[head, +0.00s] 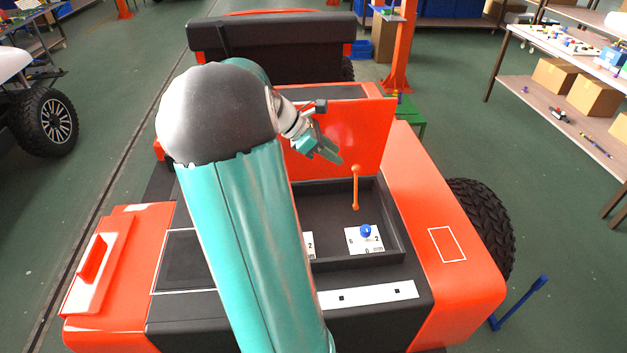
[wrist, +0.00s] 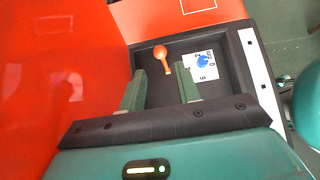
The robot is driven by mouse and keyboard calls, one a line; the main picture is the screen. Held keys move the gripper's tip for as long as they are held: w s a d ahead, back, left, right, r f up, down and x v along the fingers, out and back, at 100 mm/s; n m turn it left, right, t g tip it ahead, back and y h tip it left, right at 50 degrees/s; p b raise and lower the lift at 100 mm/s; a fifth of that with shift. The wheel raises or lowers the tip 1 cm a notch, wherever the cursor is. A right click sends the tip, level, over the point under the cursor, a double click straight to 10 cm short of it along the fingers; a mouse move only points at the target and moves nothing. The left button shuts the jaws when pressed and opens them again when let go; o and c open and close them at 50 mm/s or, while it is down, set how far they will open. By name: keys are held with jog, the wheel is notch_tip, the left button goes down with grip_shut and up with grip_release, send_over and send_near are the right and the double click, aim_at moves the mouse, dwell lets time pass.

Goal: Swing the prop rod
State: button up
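The prop rod (head: 355,187) is a thin orange rod with a rounded knob at its top. It stands near the back of a black compartment, in front of the raised orange lid panel (head: 362,130). In the wrist view the prop rod (wrist: 162,58) shows its knob toward the camera, a little beyond and between my fingertips. My gripper (head: 332,150) is up and left of the rod in the head view, apart from it. In the wrist view my gripper (wrist: 160,82) has its two green fingers spread with nothing between them.
A blue knob (head: 366,231) sits on a white numbered plate (head: 352,243) in the compartment. The black compartment wall (head: 398,225) stands around it. A blue lever (head: 525,300) sticks out by the right wheel (head: 482,222). Shelves with boxes are at the far right.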

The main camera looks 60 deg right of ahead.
jog(key=x, duration=0.7)
jog(key=shift+s+d+f, duration=0.1)
jog(key=shift+s+f, duration=0.05)
jog(key=shift+c, duration=0.8)
jog(key=c, duration=0.4)
jog(key=shift+w, duration=0.2)
jog(key=shift+w+a+f, duration=0.25)
jog(key=shift+w+a, duration=0.35)
jog(key=shift+w, duration=0.3)
jog(key=shift+w+a+f, duration=0.25)
jog(key=shift+w+a, duration=0.35)
jog(key=shift+w, duration=0.25)
